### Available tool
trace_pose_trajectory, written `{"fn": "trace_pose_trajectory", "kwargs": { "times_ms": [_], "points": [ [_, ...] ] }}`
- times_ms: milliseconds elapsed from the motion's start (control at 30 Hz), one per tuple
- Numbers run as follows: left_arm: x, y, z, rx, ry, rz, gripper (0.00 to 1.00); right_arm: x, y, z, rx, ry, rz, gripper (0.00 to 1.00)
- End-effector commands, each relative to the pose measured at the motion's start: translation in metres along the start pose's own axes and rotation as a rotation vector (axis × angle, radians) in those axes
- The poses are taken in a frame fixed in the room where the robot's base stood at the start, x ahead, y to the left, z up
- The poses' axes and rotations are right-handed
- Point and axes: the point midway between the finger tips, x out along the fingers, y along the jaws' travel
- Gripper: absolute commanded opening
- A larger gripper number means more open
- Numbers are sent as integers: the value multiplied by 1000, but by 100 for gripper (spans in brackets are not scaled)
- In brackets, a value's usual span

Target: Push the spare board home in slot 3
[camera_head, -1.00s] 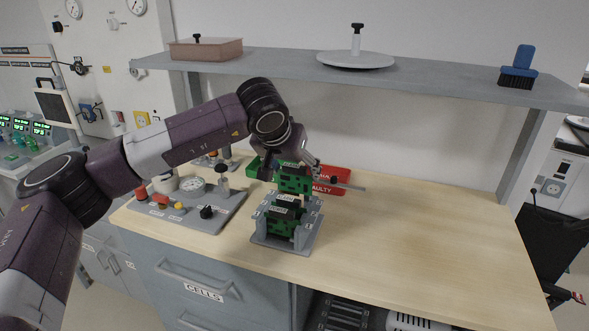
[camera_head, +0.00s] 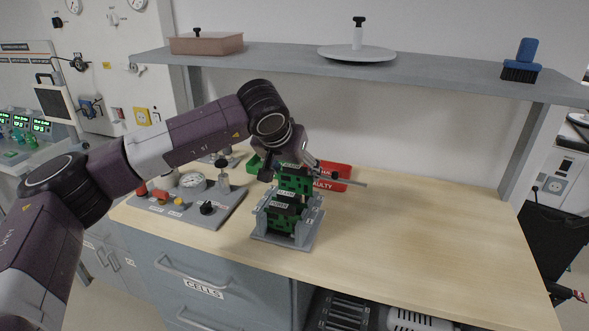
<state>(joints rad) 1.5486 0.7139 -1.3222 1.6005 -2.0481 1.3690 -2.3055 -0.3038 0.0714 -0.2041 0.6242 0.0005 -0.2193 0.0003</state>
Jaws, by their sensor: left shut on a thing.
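My left gripper (camera_head: 291,163) is shut on a green board (camera_head: 293,182) and holds it upright over the rear part of the grey slotted rack (camera_head: 297,240). The board's lower edge is hidden behind the rack's parts, so I cannot tell how deep it sits or in which slot. Another green board (camera_head: 283,217) with a dark label stands in the front of the rack. My right gripper is not in view.
A red tray (camera_head: 333,180) marked FAULTY and a green tray (camera_head: 254,163) lie behind the rack. A grey panel with a gauge (camera_head: 193,181) is to its left. The bench top (camera_head: 420,228) is clear to the right. A shelf (camera_head: 440,77) spans above.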

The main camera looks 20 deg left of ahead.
Motion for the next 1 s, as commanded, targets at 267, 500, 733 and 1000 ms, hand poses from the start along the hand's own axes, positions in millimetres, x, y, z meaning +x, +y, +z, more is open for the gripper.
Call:
{"fn": "trace_pose_trajectory", "kwargs": {
  "times_ms": [267, 500, 733, 1000],
  "points": [
    [0, 0, 0, 0, 1, 0, 27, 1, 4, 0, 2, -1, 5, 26],
    [2, 0, 1, 0, 1, 0, 27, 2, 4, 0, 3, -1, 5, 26],
    [8, 0, 6, 0, 0, 0, 27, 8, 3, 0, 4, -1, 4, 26],
    [13, 0, 10, 0, 1, 0, 27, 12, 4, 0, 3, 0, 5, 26]
  ]
}}
